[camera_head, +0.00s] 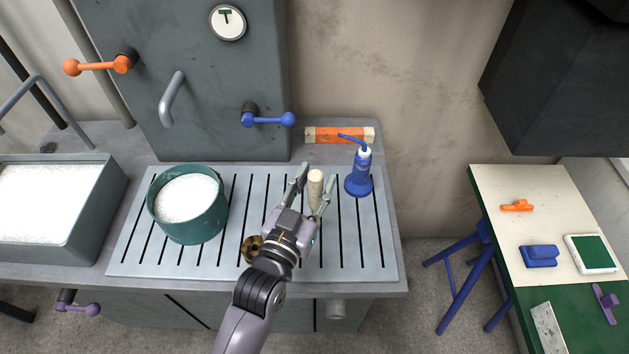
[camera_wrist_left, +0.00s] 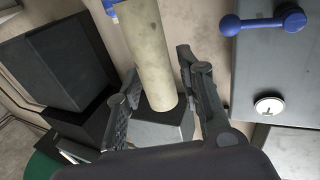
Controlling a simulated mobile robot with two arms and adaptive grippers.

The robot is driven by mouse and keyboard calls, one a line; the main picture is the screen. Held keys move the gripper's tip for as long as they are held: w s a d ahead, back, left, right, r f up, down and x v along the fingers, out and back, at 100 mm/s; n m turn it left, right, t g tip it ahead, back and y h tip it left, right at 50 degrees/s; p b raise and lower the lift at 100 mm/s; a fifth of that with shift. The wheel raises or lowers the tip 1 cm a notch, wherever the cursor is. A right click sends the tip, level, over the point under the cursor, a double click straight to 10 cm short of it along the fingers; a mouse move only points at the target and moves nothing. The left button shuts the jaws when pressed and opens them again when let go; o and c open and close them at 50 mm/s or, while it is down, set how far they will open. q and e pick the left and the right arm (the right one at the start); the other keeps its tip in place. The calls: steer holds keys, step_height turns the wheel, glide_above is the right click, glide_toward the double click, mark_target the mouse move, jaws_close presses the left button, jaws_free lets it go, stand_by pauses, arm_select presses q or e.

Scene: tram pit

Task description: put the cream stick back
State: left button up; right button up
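The cream stick (camera_head: 315,188) stands roughly upright near the right end of the slotted metal plate, left of the blue bottle. In the left wrist view the stick (camera_wrist_left: 160,55) runs up between the two fingers, with a gap beside the right-hand finger. My left gripper (camera_head: 314,184) is open around the stick, one finger on each side. Its fingers also show in the left wrist view (camera_wrist_left: 160,78). The stick's lower end is partly hidden by the gripper in the head view. My right gripper is not in view.
A green tub (camera_head: 187,228) of white grains stands left on the slotted plate (camera_head: 150,262). A brass ring (camera_head: 252,249) lies beside my left wrist. The blue bottle (camera_head: 359,178) and an orange-and-white block (camera_head: 340,135) stand close behind and right. A side table (camera_head: 490,190) is at right.

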arm_select(q)
steer(key=shift+o, duration=0.4)
steer(key=shift+r, duration=0.25)
steer(key=b+v, duration=0.3)
steer(key=v, duration=0.9)
steer(key=shift+f, duration=0.15)
